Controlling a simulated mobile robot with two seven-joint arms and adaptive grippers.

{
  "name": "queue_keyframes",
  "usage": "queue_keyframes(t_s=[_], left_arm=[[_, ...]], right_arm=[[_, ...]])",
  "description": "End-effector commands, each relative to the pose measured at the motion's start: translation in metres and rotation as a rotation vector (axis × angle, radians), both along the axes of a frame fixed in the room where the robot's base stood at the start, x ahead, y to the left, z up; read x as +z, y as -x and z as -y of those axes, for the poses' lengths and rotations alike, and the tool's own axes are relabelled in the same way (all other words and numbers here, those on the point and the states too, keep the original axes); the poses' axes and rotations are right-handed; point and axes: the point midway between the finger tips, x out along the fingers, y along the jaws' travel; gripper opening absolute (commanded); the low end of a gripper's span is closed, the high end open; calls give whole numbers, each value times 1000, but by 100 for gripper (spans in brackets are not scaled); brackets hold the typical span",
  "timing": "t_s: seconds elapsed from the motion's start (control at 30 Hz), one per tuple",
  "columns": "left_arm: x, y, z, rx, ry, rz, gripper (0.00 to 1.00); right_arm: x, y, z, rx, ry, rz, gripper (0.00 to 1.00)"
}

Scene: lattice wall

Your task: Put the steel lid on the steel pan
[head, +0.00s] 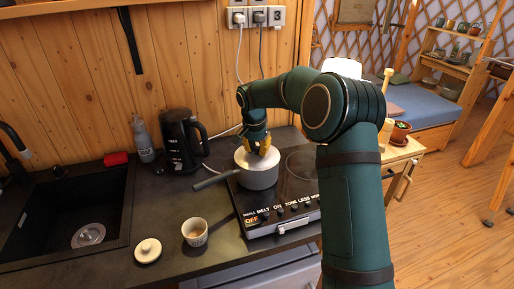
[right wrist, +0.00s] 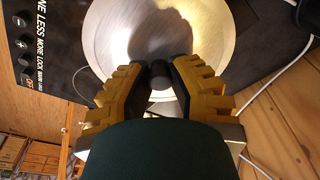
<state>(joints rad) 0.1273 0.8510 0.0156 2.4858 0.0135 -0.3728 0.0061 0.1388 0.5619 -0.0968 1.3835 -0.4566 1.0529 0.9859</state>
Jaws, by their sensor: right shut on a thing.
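The steel pan (head: 259,177) stands on the left part of the black hob, its dark handle pointing left toward the sink. The steel lid (head: 248,161) lies over the pan's top and looks about level; I cannot tell whether it is fully seated on the rim. My right gripper (head: 263,147) is above the lid, shut on its dark knob. In the right wrist view the yellow-padded fingers (right wrist: 160,82) close on the knob, with the shiny lid (right wrist: 115,35) below. My left gripper is not in view.
The hob (head: 258,226) has free room right of the pan. A black kettle (head: 181,140) and a grey bottle (head: 143,142) stand by the wooden wall. A white cup (head: 195,232) and a small round lidded item (head: 148,250) sit near the sink (head: 65,215).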

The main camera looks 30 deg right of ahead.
Motion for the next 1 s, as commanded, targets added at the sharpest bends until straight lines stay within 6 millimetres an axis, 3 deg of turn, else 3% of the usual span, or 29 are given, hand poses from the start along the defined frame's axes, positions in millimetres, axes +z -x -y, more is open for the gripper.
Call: queue_keyframes(t_s=[0.1, 0.13, 0.2, 0.63, 0.77, 1.0], left_arm=[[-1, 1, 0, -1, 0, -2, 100], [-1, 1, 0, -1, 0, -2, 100], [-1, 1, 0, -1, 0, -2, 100], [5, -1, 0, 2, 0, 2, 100], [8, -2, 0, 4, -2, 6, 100], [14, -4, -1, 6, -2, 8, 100]], right_arm=[[-2, 0, 0, 0, 0, 0, 0], [-2, 0, 0, 0, 0, 0, 25], [-2, 0, 0, 0, 0, 0, 47], [8, 0, 0, 0, 0, 1, 47], [27, 1, -2, 0, 1, 4, 47], [78, 4, -9, 1, 2, 5, 47]])
